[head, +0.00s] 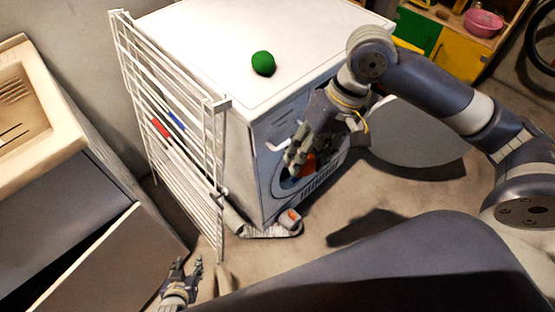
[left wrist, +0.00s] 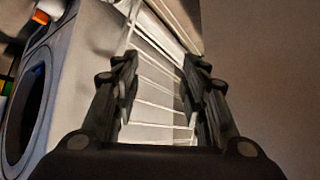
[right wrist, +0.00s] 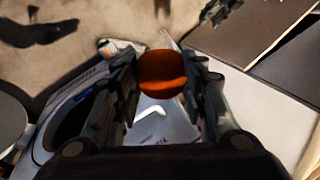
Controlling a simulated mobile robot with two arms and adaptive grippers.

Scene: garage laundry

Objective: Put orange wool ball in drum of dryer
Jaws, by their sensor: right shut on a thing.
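The orange wool ball (head: 308,166) is between the fingers of my right gripper (head: 301,158), just in front of the dryer's front. In the right wrist view the ball (right wrist: 162,73) sits at the fingertips (right wrist: 164,78), which are shut on it. The white dryer (head: 215,50) has its round grey door (head: 420,140) swung open to the right. Its drum opening is partly hidden behind my right gripper; its dark ring shows in the left wrist view (left wrist: 27,110). My left gripper (head: 183,268) is open and empty, low at the bottom left.
A green ball (head: 263,63) lies on top of the dryer. A white drying rack (head: 180,140) leans by its left side. A small grey and orange object (head: 289,219) is on the floor by the dryer's front corner. A sink cabinet (head: 70,210) stands at left.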

